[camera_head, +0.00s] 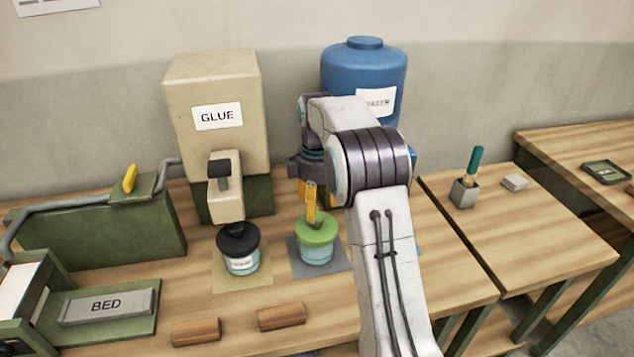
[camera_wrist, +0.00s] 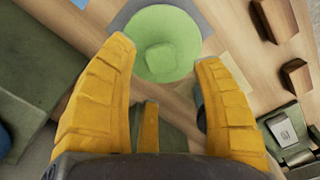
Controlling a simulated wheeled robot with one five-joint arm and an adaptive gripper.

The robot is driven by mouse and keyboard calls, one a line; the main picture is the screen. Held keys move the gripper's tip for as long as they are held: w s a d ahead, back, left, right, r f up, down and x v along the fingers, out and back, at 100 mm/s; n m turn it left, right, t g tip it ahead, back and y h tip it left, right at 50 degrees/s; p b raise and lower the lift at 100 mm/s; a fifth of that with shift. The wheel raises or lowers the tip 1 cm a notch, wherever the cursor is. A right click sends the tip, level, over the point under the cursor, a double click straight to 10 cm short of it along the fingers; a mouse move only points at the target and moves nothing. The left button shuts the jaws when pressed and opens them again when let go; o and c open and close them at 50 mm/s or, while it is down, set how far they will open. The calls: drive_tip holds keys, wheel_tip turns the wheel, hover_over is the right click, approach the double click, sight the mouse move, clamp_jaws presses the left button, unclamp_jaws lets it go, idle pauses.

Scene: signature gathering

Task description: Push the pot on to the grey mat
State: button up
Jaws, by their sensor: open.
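A pot with a green lid (camera_head: 317,230) and a pale blue body stands upright on the grey mat (camera_head: 335,262). The lid (camera_wrist: 158,42) and part of the grey mat (camera_wrist: 120,18) also show in the wrist view. My gripper (camera_head: 311,205) has yellow fingers and is just behind and above this pot. In the wrist view my gripper (camera_wrist: 166,52) is open, its fingertips on either side of the lid's near edge; I cannot tell whether they touch it. A second pot with a black lid (camera_head: 239,243) stands on a tan mat (camera_head: 228,284).
The glue dispenser (camera_head: 215,80) stands behind the black-lidded pot. A blue water tank (camera_head: 345,70) is behind my arm. Two wooden blocks (camera_head: 196,331) (camera_head: 282,316) lie at the front. A green bed fixture (camera_head: 105,305) is at the left.

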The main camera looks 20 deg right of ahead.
wheel_tip(320, 180, up, 8)
drive_tip(key=shift+f, duration=0.25)
idle(0.6)
drive_tip(key=s+a+r+m+t, duration=0.1)
drive_tip(key=s+a+r+m, duration=0.15)
drive_tip(key=s, duration=0.45)
drive_tip(key=s+a+r+m+t, duration=0.1)
drive_tip(key=s+a+r+m, duration=0.2)
drive_tip(key=s, duration=0.4)
drive_tip(key=s+a+f+m+t, duration=0.1)
drive_tip(key=s+a+f+m, duration=0.1)
drive_tip(key=s, duration=0.6)
drive_tip(key=s+a+f+m+t, duration=0.1)
drive_tip(key=s+a+f+m, duration=0.1)
drive_tip(key=s+f, duration=0.3)
drive_tip(key=s, duration=0.3)
drive_tip(key=shift+s, duration=0.25)
